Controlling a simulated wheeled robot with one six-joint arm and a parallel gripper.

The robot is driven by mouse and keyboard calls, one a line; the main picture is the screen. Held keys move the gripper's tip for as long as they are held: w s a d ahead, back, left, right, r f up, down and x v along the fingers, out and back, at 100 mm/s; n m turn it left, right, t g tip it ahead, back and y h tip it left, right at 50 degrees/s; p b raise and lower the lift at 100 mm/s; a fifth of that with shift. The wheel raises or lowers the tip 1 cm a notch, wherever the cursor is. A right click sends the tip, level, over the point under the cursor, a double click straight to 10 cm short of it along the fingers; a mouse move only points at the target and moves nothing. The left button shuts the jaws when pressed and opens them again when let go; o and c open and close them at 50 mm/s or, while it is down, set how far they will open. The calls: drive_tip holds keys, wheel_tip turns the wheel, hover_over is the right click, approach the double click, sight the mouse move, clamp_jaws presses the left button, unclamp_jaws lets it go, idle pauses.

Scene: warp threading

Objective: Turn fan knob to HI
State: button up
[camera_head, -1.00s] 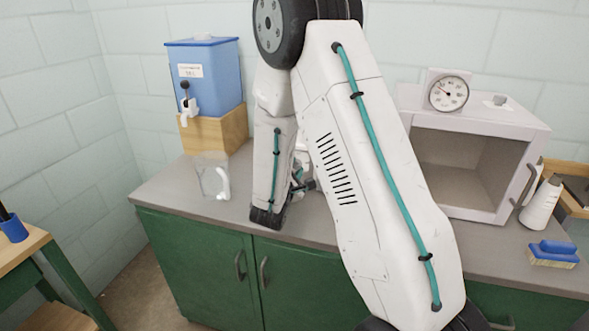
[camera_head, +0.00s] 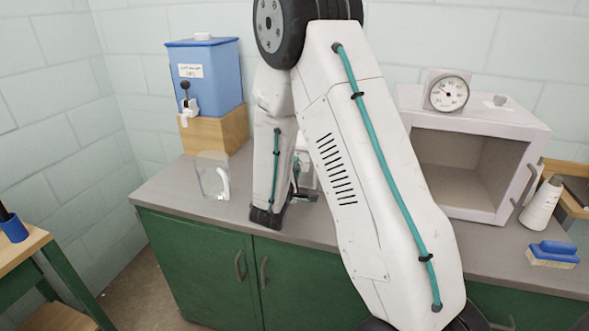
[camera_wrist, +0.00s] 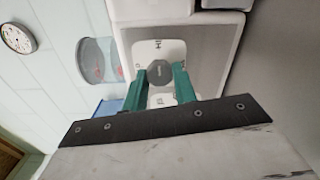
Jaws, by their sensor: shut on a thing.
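In the wrist view a grey, many-sided knob (camera_wrist: 160,71) sits on a white panel marked with a letter H above it. My gripper (camera_wrist: 161,84) has its two teal fingers on either side of the knob and is shut on it. The knob's pointer and exact setting are too small to read. In the head view the knob is hidden behind my arm; only part of a white unit (camera_head: 307,172) shows there.
A blue water dispenser (camera_head: 205,75) on a wooden block and a clear jug (camera_head: 212,178) stand left of my arm. A grey open-fronted oven (camera_head: 528,128) with a dial on top, a white bottle (camera_head: 541,205) and a blue brush (camera_head: 553,250) are to the right.

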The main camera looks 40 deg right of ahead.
drive_tip(key=o, duration=1)
drive_tip(key=shift+c, duration=0.2)
drive_tip(key=shift+s+a, duration=0.1)
drive_tip(key=v, duration=0.7)
drive_tip(key=shift+s+a, duration=0.2)
drive_tip(key=shift+a, duration=0.05)
